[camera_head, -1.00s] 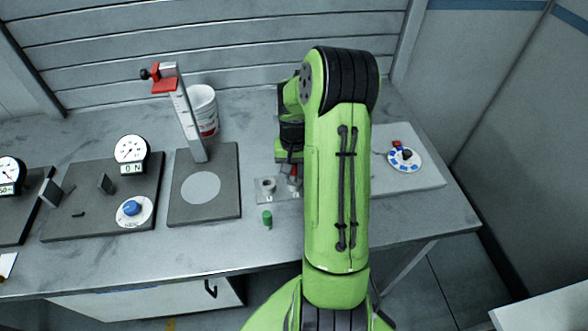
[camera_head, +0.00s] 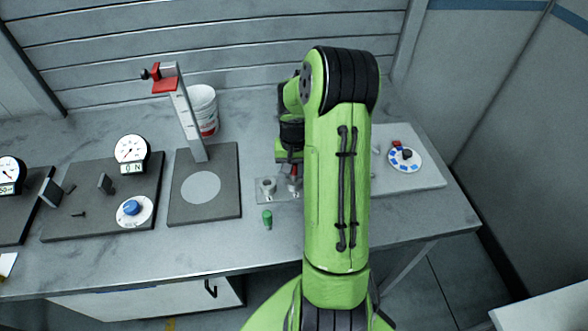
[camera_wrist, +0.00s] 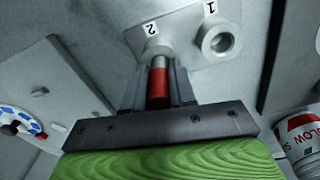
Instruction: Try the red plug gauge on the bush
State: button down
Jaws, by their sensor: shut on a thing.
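The red plug gauge (camera_wrist: 159,86) has a red handle and a bright steel pin. My gripper (camera_wrist: 159,82) is shut on its red handle. In the wrist view the pin end meets the ring-shaped bush marked 2 (camera_wrist: 151,45); I cannot tell whether it is inside the bore or just over it. A second bush, by the mark 1 (camera_wrist: 219,40), has an open, empty bore. In the head view one bush (camera_head: 268,186) shows left of the gauge (camera_head: 292,180); my arm hides most of the gripper. A green plug gauge (camera_head: 267,218) stands in front of the bush plate.
The bush plate (camera_head: 262,198) lies on the grey bench. To the left stand a height stand (camera_head: 188,115), a white tub (camera_head: 203,108) and dial gauges (camera_head: 132,150).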

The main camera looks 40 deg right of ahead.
jog(key=shift+r+p, duration=1.95)
jog(key=shift+r, duration=0.6)
